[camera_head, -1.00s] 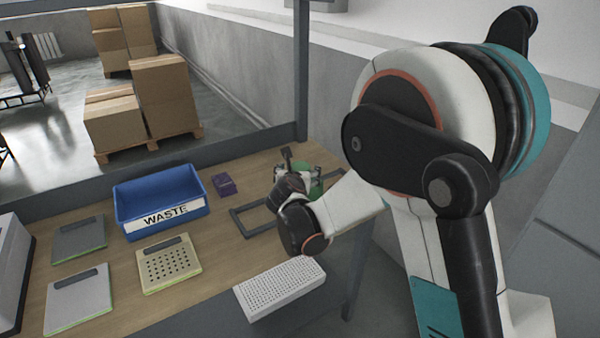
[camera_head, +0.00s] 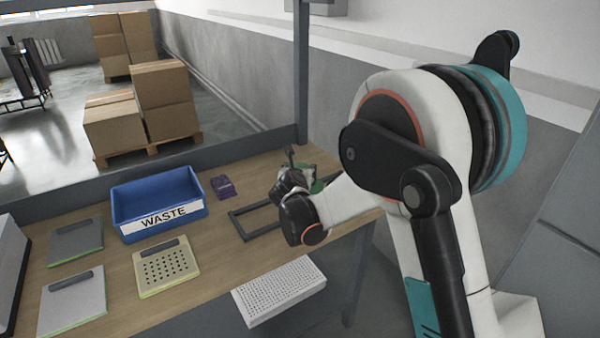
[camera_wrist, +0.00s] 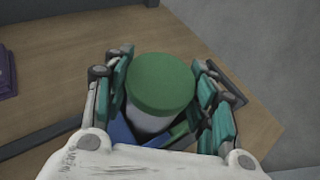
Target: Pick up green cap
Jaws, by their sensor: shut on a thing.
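The green cap (camera_wrist: 162,83) is round and fills the middle of the wrist view, on top of a whitish cylindrical body (camera_wrist: 152,122). My gripper (camera_wrist: 162,72) has its teal-padded fingers on both sides of the cap and is shut on it. The wrist view does not show clearly whether the fingers also press on the whitish body. In the head view my gripper (camera_head: 292,172) is at the right end of the wooden table, and it mostly hides the cap. Some green shows just behind it.
A dark rectangular frame (camera_head: 240,227) lies by my gripper. A purple box (camera_head: 222,186) and a blue WASTE bin (camera_head: 160,207) stand to the left. Several flat panels lie further left.

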